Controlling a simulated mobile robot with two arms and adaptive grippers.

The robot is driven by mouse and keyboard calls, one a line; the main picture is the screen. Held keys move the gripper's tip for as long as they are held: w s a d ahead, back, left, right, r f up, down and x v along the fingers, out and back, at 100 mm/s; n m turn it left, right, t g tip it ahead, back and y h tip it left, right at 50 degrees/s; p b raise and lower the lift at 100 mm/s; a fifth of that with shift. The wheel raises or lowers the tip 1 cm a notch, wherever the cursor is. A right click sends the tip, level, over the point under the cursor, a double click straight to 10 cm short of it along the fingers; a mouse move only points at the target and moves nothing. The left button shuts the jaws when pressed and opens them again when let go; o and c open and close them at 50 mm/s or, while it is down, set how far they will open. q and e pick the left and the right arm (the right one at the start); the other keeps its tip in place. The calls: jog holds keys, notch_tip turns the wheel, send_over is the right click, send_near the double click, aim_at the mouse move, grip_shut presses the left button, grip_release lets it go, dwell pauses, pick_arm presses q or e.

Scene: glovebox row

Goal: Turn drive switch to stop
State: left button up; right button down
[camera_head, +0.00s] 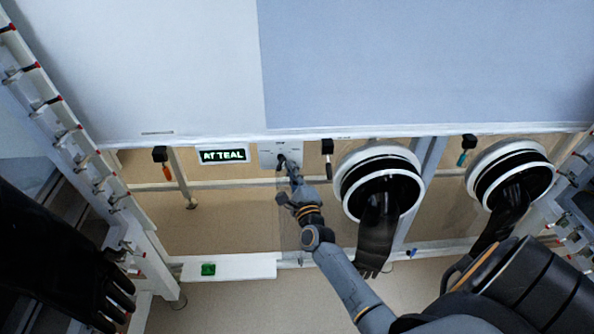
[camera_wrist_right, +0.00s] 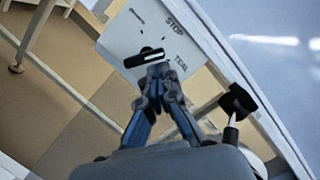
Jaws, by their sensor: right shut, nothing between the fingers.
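The drive switch is a black knob with a white line (camera_wrist_right: 145,58) on a pale plate (camera_wrist_right: 120,38), which also shows in the head view (camera_head: 268,150). In the right wrist view the plate carries the words STOP and TEAL, and the knob's bar lies slanted across it. My right gripper (camera_wrist_right: 158,70) is shut with nothing between its fingers. Its tips are right at the knob; I cannot tell whether they touch it. In the head view the gripper (camera_head: 289,166) partly covers the knob. A lit sign (camera_head: 222,155) left of the plate reads AT TEAL. My left gripper is not in view.
Two round white glove ports (camera_head: 378,152) (camera_head: 485,165) with black gloves hanging from them are to the right. Black-ended handles (camera_head: 327,147) (camera_head: 160,154) hang either side of the plate. A green button (camera_head: 208,269) sits on a low white ledge (camera_head: 245,266).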

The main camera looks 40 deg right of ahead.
jog(key=n+p, duration=0.1)
jog(key=r+n+p, duration=0.1)
jog(key=n+p, duration=0.1)
jog(key=a+n+p, duration=0.1)
jog(key=shift+w+r+g+y+p, duration=0.3)
jog(key=shift+y+p, duration=0.1)
dwell(0.4)
